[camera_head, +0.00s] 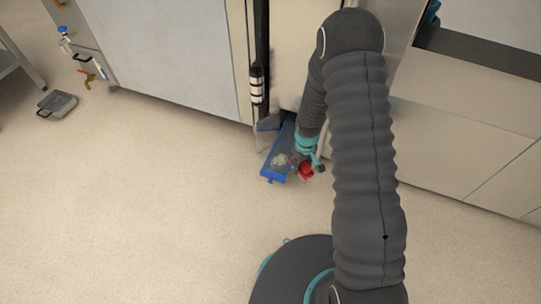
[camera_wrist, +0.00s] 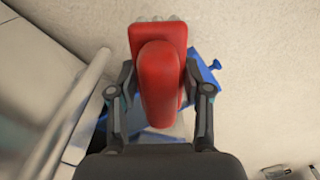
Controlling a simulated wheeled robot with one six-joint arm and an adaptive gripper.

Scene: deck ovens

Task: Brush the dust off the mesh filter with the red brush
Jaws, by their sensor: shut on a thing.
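My gripper (camera_wrist: 160,92) is shut on the red brush (camera_wrist: 160,75), with one finger on each side of its handle. Pale bristles show at the head's far edge in the wrist view. In the head view the red brush (camera_head: 306,172) is at the lower right side of the blue-framed mesh filter (camera_head: 267,172). A grey-white patch of dust lies on the filter near its front end. In the wrist view the filter (camera_wrist: 207,72) is mostly hidden behind the brush. I cannot tell whether the bristles touch it.
The filter lies low beside the steel oven front (camera_head: 175,50). A black and white cylinder (camera_head: 257,85) is on the dark upright strip above it. A grey pan-like object (camera_head: 57,104) lies on the floor at left. The floor in front is clear.

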